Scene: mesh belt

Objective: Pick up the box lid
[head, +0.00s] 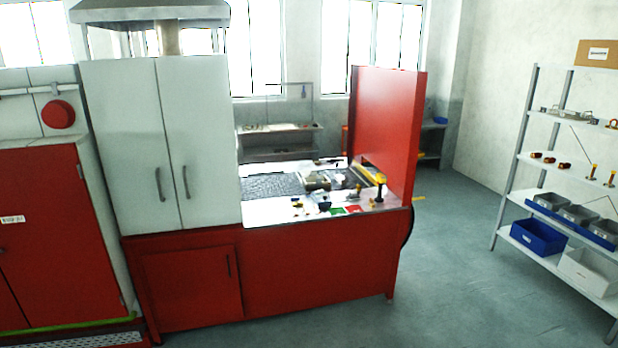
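The mesh belt (275,184) runs through the red and white machine. A small pale box-like item (315,180) sits at the right part of the belt. It is too small to tell whether it is the box lid or a box with the lid on it. No other thing can be made out clearly as the lid. My gripper is not in view.
Small parts, a green card (338,211) and a red card (353,209) lie on the machine's front ledge. A yellow and black upright object (380,189) stands at its right end. A tall red panel (388,130) closes the right side. Shelving with a blue bin (538,237) stands right; floor between is clear.

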